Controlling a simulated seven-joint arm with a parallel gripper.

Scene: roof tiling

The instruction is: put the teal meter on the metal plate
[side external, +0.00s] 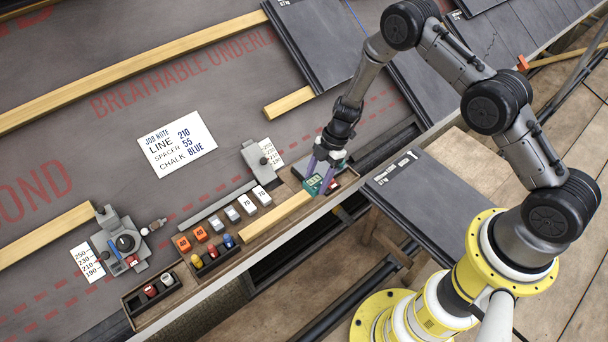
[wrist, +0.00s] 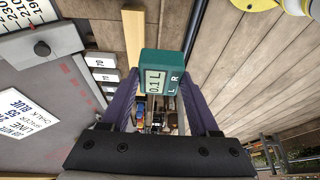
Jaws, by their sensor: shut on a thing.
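The teal meter (side external: 314,182) is held between the purple fingers of my gripper (side external: 320,167), over the right end of the long wooden tray. In the wrist view the meter (wrist: 164,76) is between the fingertips, with its pale display and the letters L and R showing. I cannot tell how high it is above the tray. The meter is apart from this plate.
The wooden tray holds a pale wood strip (side external: 275,214), white and orange spacer blocks (side external: 200,234) and small coloured chalk pieces (side external: 212,251). A job note (side external: 177,144) and a grey dial device (side external: 121,242) lie on the underlay. Dark slates (side external: 318,42) are behind.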

